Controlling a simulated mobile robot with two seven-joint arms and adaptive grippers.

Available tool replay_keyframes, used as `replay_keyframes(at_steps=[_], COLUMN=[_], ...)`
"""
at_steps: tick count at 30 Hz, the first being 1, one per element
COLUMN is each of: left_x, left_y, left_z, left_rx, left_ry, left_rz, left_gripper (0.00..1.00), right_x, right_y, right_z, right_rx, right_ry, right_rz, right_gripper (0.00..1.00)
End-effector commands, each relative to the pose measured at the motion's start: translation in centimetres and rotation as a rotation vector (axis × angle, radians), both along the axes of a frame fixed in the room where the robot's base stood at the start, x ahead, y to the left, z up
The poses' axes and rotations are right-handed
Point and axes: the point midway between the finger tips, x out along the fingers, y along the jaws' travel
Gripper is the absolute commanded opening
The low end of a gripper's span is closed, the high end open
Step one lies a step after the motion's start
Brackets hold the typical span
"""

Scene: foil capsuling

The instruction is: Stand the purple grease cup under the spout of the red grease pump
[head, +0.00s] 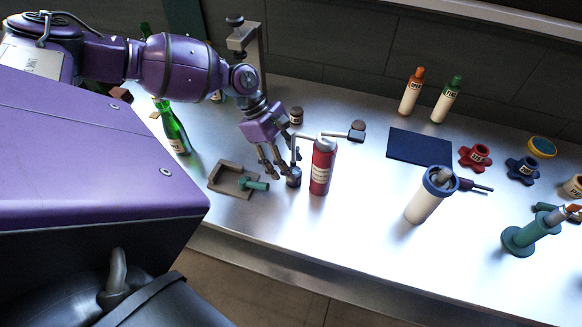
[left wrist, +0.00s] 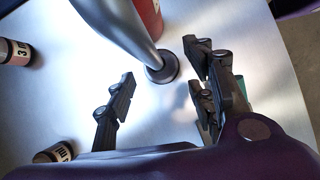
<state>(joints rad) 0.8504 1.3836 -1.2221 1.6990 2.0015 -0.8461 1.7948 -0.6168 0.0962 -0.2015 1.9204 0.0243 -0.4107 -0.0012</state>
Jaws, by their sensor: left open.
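The red grease pump (head: 321,168) stands upright near the front edge of the bench, with a light label. Its thin grey spout bends down on the left side. The small dark bluish-purple grease cup (head: 294,179) stands on the bench at the spout's lower end. In the left wrist view the cup (left wrist: 164,72) shows as a dark round rim, partly hidden by the silver spout (left wrist: 118,28). My left gripper (head: 275,166) is open just left of the cup, pointing down. In the left wrist view its fingers (left wrist: 160,80) are spread and grip nothing. My right gripper is not in view.
A brown tray (head: 220,178) with a teal-handled piece lies left of the cup. A green bottle (head: 174,128) stands farther left. A small brown jar (head: 296,116) is behind the gripper. A white, blue-rimmed container (head: 424,203) stands right; a dark mat (head: 420,146) lies behind.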

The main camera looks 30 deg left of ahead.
Motion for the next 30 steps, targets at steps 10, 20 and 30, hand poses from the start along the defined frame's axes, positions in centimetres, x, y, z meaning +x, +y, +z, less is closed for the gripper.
replay_keyframes(at_steps=[10, 20, 30], left_x=[-0.1, -0.2, -0.1], left_y=[3.8, 4.8, 4.8], left_z=[6.2, 8.4, 8.4], left_rx=[0.003, 0.001, 0.001], left_ry=[0.001, 0.002, 0.002], left_rz=[0.001, -0.001, -0.001], left_gripper=[0.50, 0.50, 0.50], right_x=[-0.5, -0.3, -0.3], right_y=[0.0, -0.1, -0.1], right_z=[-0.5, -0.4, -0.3], right_rx=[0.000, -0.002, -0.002], right_ry=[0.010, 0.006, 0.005], right_rz=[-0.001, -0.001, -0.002], right_gripper=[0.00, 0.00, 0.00])
